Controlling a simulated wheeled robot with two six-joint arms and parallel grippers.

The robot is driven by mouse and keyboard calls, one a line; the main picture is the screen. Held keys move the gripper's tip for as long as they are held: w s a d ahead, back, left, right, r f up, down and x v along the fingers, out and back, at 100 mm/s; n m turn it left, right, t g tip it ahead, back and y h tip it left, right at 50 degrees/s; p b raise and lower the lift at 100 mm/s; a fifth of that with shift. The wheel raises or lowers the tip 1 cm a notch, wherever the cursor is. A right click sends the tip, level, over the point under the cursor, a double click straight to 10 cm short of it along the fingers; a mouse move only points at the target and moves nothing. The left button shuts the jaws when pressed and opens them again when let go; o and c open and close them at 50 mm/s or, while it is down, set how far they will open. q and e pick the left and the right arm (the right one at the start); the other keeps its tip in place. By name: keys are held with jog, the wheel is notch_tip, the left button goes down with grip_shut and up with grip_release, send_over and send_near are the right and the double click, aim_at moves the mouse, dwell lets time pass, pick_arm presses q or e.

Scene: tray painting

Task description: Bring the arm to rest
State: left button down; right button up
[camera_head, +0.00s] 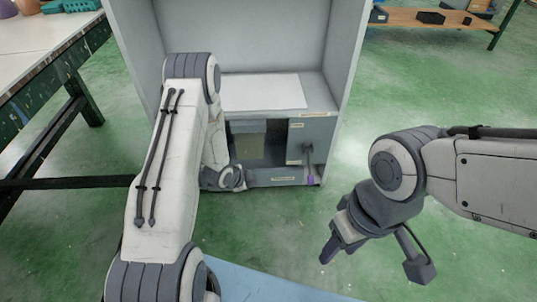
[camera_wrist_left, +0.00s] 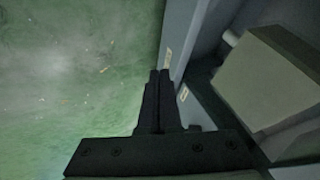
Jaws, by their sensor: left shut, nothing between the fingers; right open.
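My left arm reaches forward to the front of a grey booth (camera_head: 345,45). My left gripper (camera_wrist_left: 158,73) is shut and empty in the left wrist view. Its fingertips are beside the booth's lower front edge (camera_wrist_left: 184,50), with green floor on the other side; I cannot tell whether they touch it. In the head view my left wrist (camera_head: 232,178) is low in front of the booth, and the fingers are not clearly visible. My right gripper (camera_head: 333,250) is open and empty over the floor, right of the booth and well clear of it.
The booth holds a white panel (camera_head: 262,92) on its shelf. Below is an open compartment with a greyish box (camera_head: 249,142), also in the wrist view (camera_wrist_left: 265,80). Beside it hangs a purple-tipped tool (camera_head: 310,181). A table (camera_head: 35,45) stands left; green floor (camera_head: 420,90) is free right.

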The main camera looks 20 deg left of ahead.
pick_arm(q)
jog(key=s+d+r+n+g+y+p, duration=0.15)
jog(key=d+r, duration=0.25)
jog(key=r, duration=0.4)
jog(key=s+d+r+p, duration=0.25)
jog(key=d+r, duration=0.25)
jog(key=r, duration=0.4)
jog(key=s+d+r+n+g+p, duration=0.1)
jog(key=s+d+r+p, duration=0.2)
jog(key=r, duration=0.5)
jog(key=s+d+r+n+g+p, duration=0.1)
jog(key=s+d+r+g+p, duration=0.15)
jog(key=s+r, duration=0.7)
jog(key=s+d+r+n+g+p, duration=0.15)
jog(key=s+d+r, duration=0.35)
jog(key=s, duration=0.8)
notch_tip(320, 180, up, 39)
jog(key=a+p, duration=0.1)
jog(key=p, duration=3.5)
jog(key=shift+s+a+f+p, duration=0.2)
jog(key=shift+s+a+p, duration=0.05)
jog(key=shift+p, duration=0.15)
